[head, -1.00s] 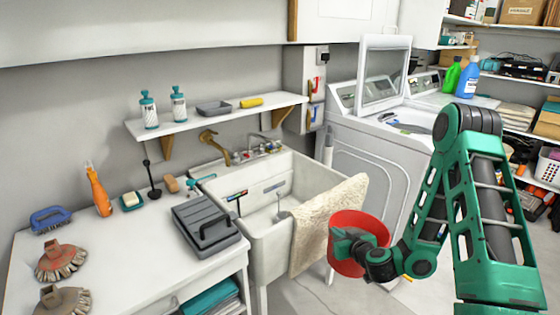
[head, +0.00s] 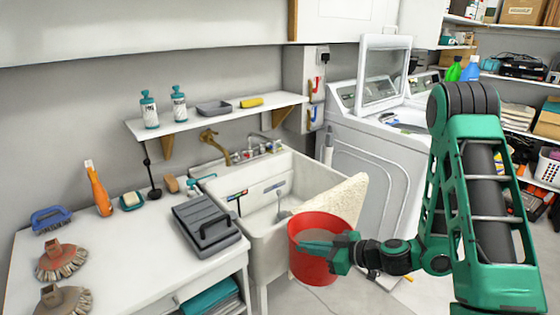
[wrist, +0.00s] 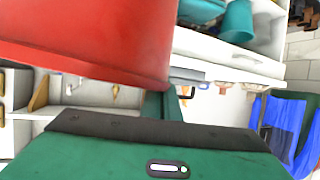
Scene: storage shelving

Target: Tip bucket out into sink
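The red bucket (head: 305,266) is upright in front of the sink's right front side in the head view, held off the floor. A grey surface shows inside it, but I cannot tell what it is. My gripper (head: 322,248) is shut on the bucket's near side. In the wrist view the bucket (wrist: 90,38) fills the upper left above the green gripper body. The white sink (head: 268,243) is behind and left of the bucket. Its basin is partly visible, and a cream cloth (head: 345,197) hangs over its right rim, partly hidden by the bucket.
A brass tap (head: 213,142) stands at the sink's back. A shelf (head: 225,116) with bottles is above it. A white counter (head: 130,235) with a grey case (head: 205,225) adjoins on the left. A washing machine (head: 370,150) with its lid up stands right of the sink.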

